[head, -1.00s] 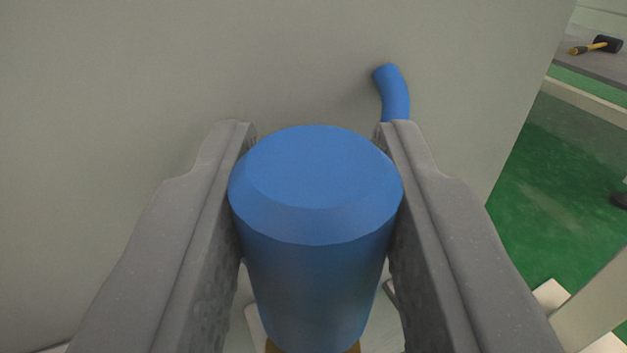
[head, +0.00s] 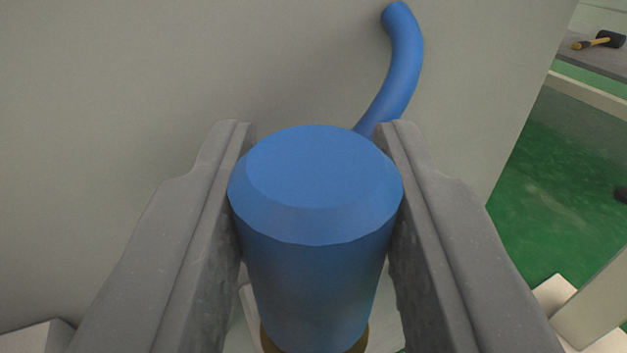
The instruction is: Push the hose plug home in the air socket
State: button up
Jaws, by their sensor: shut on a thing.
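My gripper (head: 315,185) is shut on the blue hose plug (head: 315,200), with one grey finger pressed to each side of it. The plug stands upright in the picture, its flat blue top toward the camera. A brass-coloured ring (head: 357,341) shows at its lower end. The blue hose (head: 404,60) comes out of the grey wall panel and curves down behind the plug and the right finger. I see no air socket clearly; whether the plug's lower end touches anything is hidden.
A large grey panel (head: 150,90) stands close behind the gripper. Pale blocks lie at the lower left (head: 38,338) and lower right (head: 553,292). A mallet (head: 598,40) lies on a grey surface at the upper right. Green floor (head: 540,190) is open on the right.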

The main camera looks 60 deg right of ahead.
jog(key=shift+f, duration=0.6)
jog(key=o, duration=1.1)
jog(key=p+v, duration=0.3)
jog(key=v, duration=1)
jog(key=shift+s+a, duration=0.2)
jog(key=shift+a, duration=0.15)
jog(key=shift+w, duration=0.1)
